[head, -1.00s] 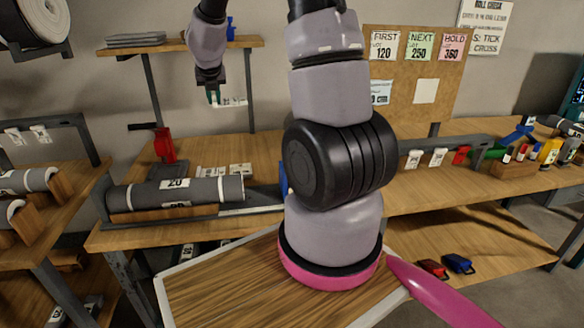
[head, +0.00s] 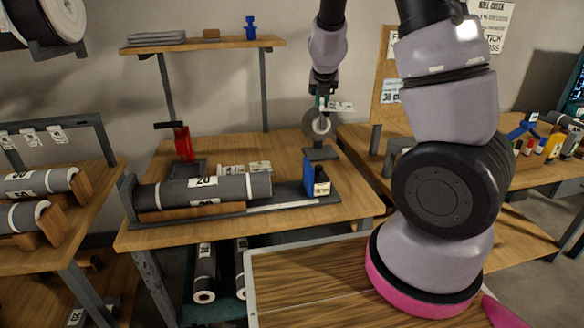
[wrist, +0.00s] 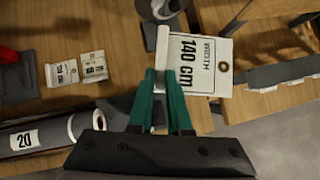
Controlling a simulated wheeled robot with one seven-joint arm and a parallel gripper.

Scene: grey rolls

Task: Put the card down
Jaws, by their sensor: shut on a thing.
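My gripper (head: 322,103) is in the upper middle of the head view, in the air above the back right of the workbench (head: 345,198). Its teal fingers (wrist: 160,98) are shut on a white card (wrist: 200,66). The card reads "WIDTH 140 cm" and has a punched hole. It sticks out to the right of the fingers and also shows in the head view (head: 341,106).
A grey roll marked 20 (head: 205,190) lies in a cradle, with a blue block (head: 309,176) at its right. Two small cards (wrist: 62,73) lie on the bench behind it. A red stand (head: 183,143) is at the left. A ringed stand (head: 319,126) is below my gripper.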

